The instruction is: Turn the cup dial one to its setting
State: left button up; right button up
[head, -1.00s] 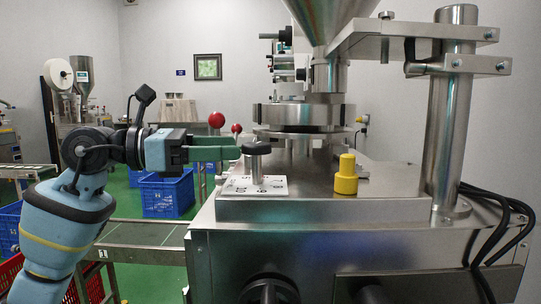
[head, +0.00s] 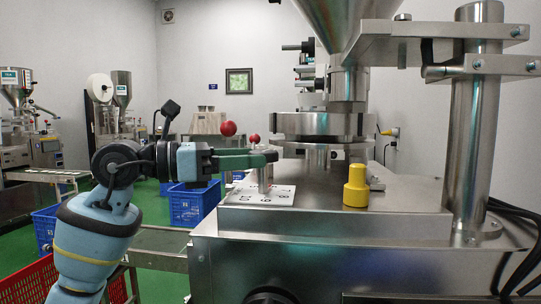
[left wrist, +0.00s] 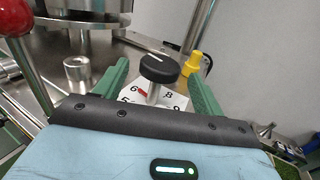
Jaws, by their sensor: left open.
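The cup dial has a black round knob with a white line on top (left wrist: 158,68), on a metal post (head: 264,180). It stands over a white numbered plate (head: 270,195) on the machine top. A red pointer (left wrist: 143,92) shows at the post's foot in the left wrist view, near the 6. My left gripper (head: 266,157) is open at knob height, with one green finger on each side of the knob. In the left wrist view gaps show between knob and fingers. In the head view the fingers hide the knob. My right gripper is not in view.
A yellow knob (head: 356,187) stands right of the plate. A red ball-topped lever (left wrist: 14,18) rises close to the left of my gripper in the wrist view. The steel turret (head: 318,123) and hopper (head: 332,20) are behind. A thick steel column (head: 475,130) stands at right.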

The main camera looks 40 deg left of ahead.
aim_at(271, 151)
pick_arm(q)
jog(key=x, duration=0.5)
jog(key=c, duration=1)
jog(key=shift+o, duration=0.2)
jog(key=shift+p, duration=0.3)
